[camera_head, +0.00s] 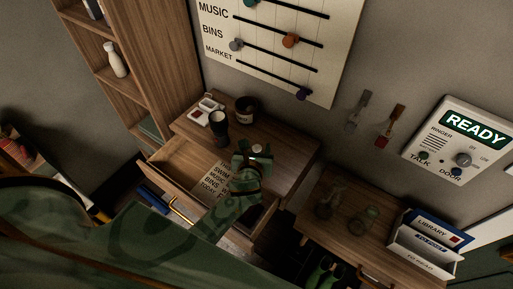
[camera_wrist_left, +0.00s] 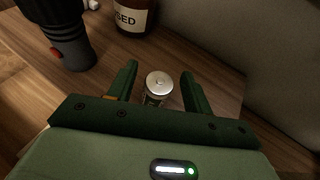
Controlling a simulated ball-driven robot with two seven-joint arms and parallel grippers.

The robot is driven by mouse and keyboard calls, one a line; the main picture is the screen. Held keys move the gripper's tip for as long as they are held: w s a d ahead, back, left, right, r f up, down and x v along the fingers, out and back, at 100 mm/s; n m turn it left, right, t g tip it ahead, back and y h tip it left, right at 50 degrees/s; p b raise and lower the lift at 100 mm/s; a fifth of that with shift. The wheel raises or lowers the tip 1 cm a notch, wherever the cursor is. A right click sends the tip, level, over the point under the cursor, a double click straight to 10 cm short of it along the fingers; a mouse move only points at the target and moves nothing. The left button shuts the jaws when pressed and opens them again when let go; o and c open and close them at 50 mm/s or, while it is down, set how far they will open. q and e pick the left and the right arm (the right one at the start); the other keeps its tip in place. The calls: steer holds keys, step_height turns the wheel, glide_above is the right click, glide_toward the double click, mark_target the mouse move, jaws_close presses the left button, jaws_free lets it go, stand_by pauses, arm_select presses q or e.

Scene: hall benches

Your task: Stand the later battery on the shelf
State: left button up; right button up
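A battery (camera_wrist_left: 158,88) with a silvery end faces the left wrist camera between the fingers of my left gripper (camera_wrist_left: 158,82). A narrow gap shows on each side of it, so the fingers look open around it. Its lower part is hidden, and I cannot read any marking on it. In the head view my left gripper (camera_head: 254,152) is over the wooden desk (camera_head: 290,150), with a small pale spot at its tip. The wooden shelf unit (camera_head: 125,95) stands at the left. Dark green parts at the bottom edge look like my right gripper (camera_head: 325,272); its state is unclear.
A dark torch (camera_head: 218,127), a jar (camera_head: 245,108) with a label ending "SED" and a small white-and-red box (camera_head: 206,108) stand on the desk. An open drawer (camera_head: 188,165) holds a written note. A white bottle (camera_head: 115,60) stands on the shelf unit. Glass jars (camera_head: 363,220) stand right.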

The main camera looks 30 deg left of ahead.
arm_select(q)
steer(key=shift+r, duration=0.25)
steer(key=p+v, duration=0.2)
steer(key=v, duration=1)
steer(key=shift+d, duration=0.1)
